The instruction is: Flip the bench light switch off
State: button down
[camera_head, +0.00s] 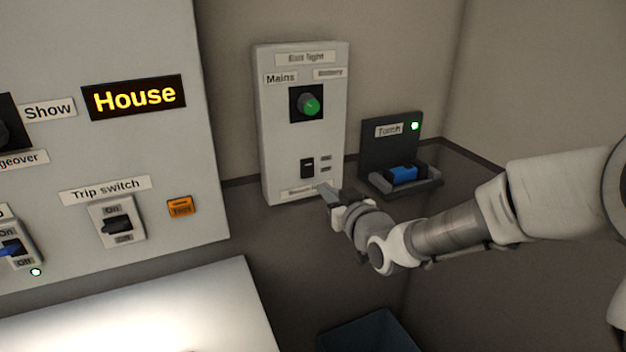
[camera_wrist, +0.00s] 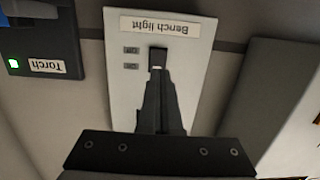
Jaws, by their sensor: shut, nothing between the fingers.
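The bench light switch (camera_head: 307,168) is a small black rocker low on the grey exit light panel (camera_head: 260,130). In the wrist view, which is upside down, the switch (camera_wrist: 158,54) sits beside two small labels and the "Bench light" label (camera_wrist: 160,27). My gripper (camera_head: 326,192) is shut and empty, at the panel's lower right, just below and right of the switch. In the wrist view its closed fingertips (camera_wrist: 158,80) line up with the switch and hide part of it. I cannot tell whether they touch, nor which way the rocker is set.
A torch holder (camera_head: 405,180) with a blue torch stands right of the panel. A larger panel (camera_head: 120,150) with a trip switch (camera_head: 117,224) is at left. A brightly lit white surface (camera_head: 150,310) lies below it. A dark blue bin (camera_head: 370,332) is at the bottom.

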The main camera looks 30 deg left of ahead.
aim_at(308, 174)
jog(key=x, duration=0.7)
jog(key=shift+f, duration=0.15)
jog(key=shift+w+a+f+b, duration=0.1)
jog(key=shift+f+b, duration=0.05)
jog(key=shift+b, duration=0.8)
jog(key=shift+r, duration=0.25)
